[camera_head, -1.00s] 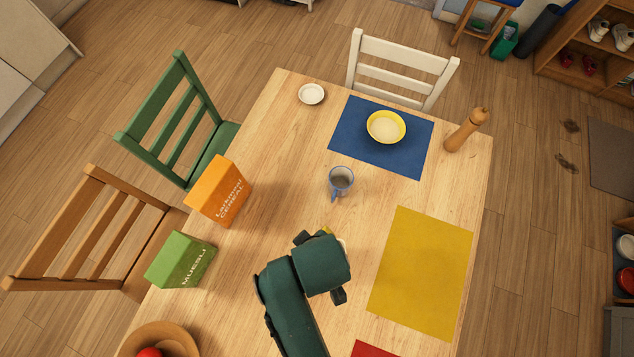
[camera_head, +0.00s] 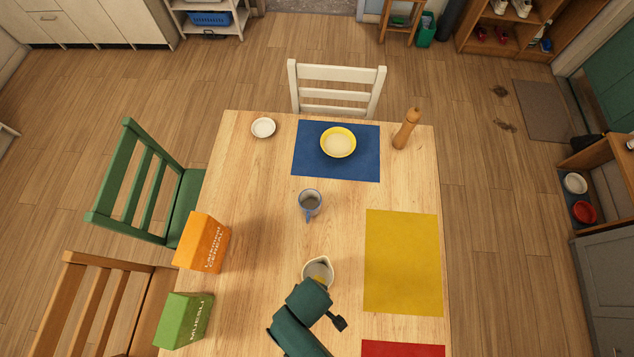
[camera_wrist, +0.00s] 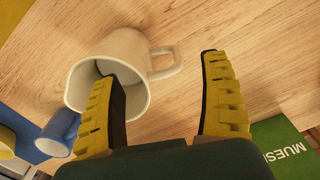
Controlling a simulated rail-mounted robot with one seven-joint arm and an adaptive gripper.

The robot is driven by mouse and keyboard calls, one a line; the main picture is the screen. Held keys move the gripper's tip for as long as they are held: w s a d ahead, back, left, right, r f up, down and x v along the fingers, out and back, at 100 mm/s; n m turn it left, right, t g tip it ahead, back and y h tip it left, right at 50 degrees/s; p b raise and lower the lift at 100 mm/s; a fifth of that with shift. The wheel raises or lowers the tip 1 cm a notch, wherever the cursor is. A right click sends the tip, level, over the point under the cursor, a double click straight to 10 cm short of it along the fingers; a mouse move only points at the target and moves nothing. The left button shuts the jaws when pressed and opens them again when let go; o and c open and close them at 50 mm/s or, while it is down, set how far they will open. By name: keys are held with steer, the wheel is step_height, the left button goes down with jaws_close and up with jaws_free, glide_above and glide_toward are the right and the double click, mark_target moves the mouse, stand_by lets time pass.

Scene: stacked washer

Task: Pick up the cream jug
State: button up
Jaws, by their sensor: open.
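The cream jug (camera_head: 318,268) stands on the wooden table in the head view, partly hidden by my gripper. In the wrist view the cream jug (camera_wrist: 128,48) shows at the upper left, its open mouth towards the camera and its handle pointing right. My gripper (camera_wrist: 160,72) is open, with yellow ribbed fingers. The left finger overlaps the jug's mouth; I cannot tell how deep it reaches. The right finger is to the right of the handle, and the handle lies between the fingers. In the head view my gripper (camera_head: 320,281) is at the jug's near side, mostly hidden by the wrist.
A blue-grey mug (camera_head: 310,202) stands beyond the jug. A yellow placemat (camera_head: 403,262) lies to the right. An orange cereal box (camera_head: 202,243) and a green muesli box (camera_head: 183,320) stand at the left. A yellow bowl (camera_head: 338,142) sits on the blue placemat (camera_head: 306,165).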

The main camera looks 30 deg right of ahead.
steer(key=f, duration=0.3)
steer(key=a+f, duration=0.1)
steer(key=shift+w+f, duration=0.25)
steer(key=shift+f, duration=0.1)
steer(key=shift+r, duration=0.1)
steer(key=c, duration=1.3)
